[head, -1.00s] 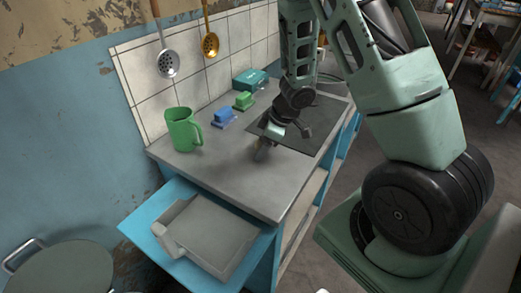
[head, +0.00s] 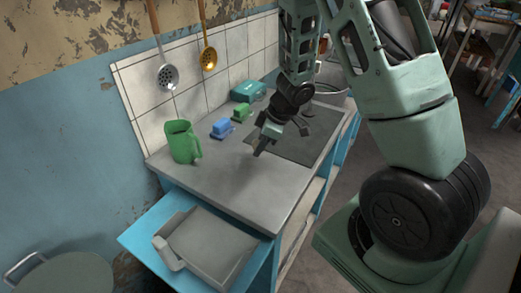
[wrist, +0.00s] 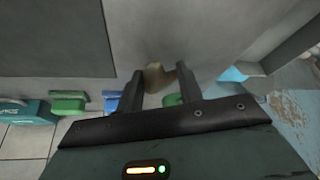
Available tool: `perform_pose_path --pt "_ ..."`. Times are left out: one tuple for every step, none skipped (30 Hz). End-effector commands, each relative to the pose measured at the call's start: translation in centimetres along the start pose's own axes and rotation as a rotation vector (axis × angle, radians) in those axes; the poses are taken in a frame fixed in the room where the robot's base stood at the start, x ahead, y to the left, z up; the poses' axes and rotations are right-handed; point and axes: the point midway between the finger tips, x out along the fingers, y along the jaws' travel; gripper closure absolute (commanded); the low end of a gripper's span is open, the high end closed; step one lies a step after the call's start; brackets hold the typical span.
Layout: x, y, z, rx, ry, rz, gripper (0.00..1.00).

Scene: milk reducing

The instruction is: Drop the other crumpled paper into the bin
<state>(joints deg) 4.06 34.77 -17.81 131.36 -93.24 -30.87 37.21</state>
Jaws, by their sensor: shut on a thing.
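My gripper (head: 260,148) hangs over the grey countertop (head: 225,185), near the front-left corner of a dark mat. In the wrist view my gripper (wrist: 161,85) has a small tan, crumpled-looking piece of paper (wrist: 155,77) between its two fingers, and it is shut on that paper. In the head view the paper is too small or hidden to make out.
A green mug (head: 180,142) stands at the counter's left. A blue block (head: 222,128), a green block (head: 241,112) and a teal box (head: 248,92) line the tiled wall. The dark mat (head: 310,140) lies to the right. A round lidded pot (head: 65,275) is at lower left.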

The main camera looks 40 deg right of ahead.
Motion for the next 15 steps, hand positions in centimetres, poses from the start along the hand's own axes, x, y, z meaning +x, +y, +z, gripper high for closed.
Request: perform_pose_path --pt "-1.5 0.0 -0.7 -0.002 0.002 0.002 0.84" --pt "-2.0 0.0 -1.0 -0.003 0.002 0.001 0.84" --pt "-2.6 0.0 -1.3 -0.002 0.002 0.002 0.84" --pt "-3.0 0.0 -1.4 -0.003 0.001 0.001 0.84" --pt "-3.4 0.0 -1.6 -0.002 0.001 0.001 0.84" --pt "-3.8 0.0 -1.8 -0.003 0.000 0.001 0.84" --pt "-4.1 0.0 -1.9 -0.003 0.000 0.001 0.84" --pt "-4.3 0.0 -2.0 -0.002 0.000 0.001 0.84" --pt "-4.5 0.0 -2.0 -0.001 0.000 0.001 0.84" --pt "-4.6 0.0 -2.1 -0.001 0.000 0.000 0.84" --pt "-4.7 0.0 -2.1 -0.001 -0.001 0.000 0.84" --pt "-4.7 0.0 -2.1 -0.001 -0.001 0.000 0.84" --pt "-4.7 0.0 -2.1 0.000 -0.001 -0.001 0.84" --pt "-4.7 0.0 -2.1 0.000 -0.001 -0.001 0.84" --pt "-4.7 0.0 -2.1 0.000 -0.001 -0.001 0.84"
